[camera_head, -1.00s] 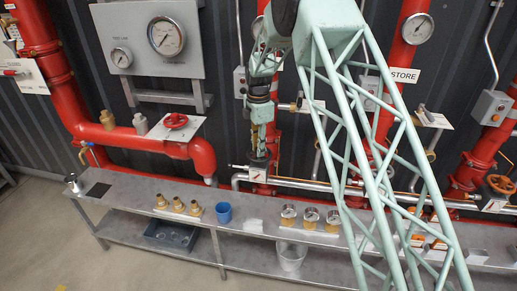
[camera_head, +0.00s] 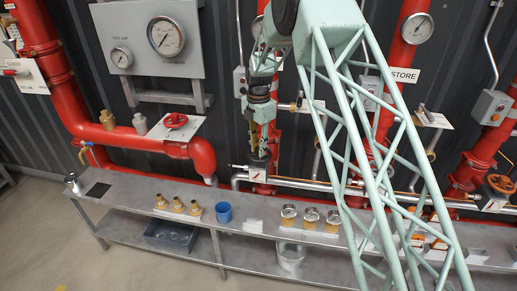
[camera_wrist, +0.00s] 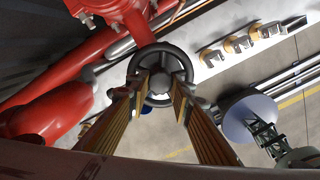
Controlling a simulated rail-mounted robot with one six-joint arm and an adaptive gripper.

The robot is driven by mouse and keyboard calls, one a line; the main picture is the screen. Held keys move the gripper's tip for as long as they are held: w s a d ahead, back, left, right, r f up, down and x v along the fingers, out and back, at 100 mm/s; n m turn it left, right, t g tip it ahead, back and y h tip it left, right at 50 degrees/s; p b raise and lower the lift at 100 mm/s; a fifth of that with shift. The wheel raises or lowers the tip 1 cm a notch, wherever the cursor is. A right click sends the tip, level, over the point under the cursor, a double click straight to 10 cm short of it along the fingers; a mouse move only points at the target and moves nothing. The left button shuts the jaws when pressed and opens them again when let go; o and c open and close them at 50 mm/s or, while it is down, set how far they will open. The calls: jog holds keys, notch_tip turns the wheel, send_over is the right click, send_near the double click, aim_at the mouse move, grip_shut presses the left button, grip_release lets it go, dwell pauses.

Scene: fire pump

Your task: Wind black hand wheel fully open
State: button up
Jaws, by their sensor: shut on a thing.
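The black hand wheel (camera_wrist: 161,49) has a round rim and a grey-topped hub, and sits near the middle of the wrist view. My gripper (camera_wrist: 161,92) has its two ribbed, brownish-yellow fingers over the wheel, one on each side of the hub. It is shut on the wheel; the exact contact spots are hard to see. In the head view my gripper (camera_head: 261,152) points down at the pipework behind the bench. The wheel is mostly hidden there by the fingers.
A red pipe (camera_head: 150,142) with a red hand wheel (camera_head: 176,120) runs at left. The steel bench (camera_head: 125,188) in front carries brass fittings (camera_head: 178,205), a blue cup (camera_head: 223,213) and gauges (camera_head: 311,215). A silver pipe (camera_head: 315,185) runs close to my gripper.

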jog(key=shift+s+d+f+n, duration=0.2)
jog(key=shift+f+n, duration=0.15)
jog(key=shift+n, duration=0.75)
jog(key=shift+s+d+f+n, duration=0.15)
jog(key=shift+f+n, duration=0.2)
jog(key=shift+n, duration=0.75)
jog(key=shift+a, duration=0.1)
jog(key=o, duration=0.8)
jog(key=shift+o, duration=0.9)
jog(key=shift+w, duration=0.1)
jog(key=shift+w+a+r, duration=0.1)
jog(key=shift+r, duration=0.05)
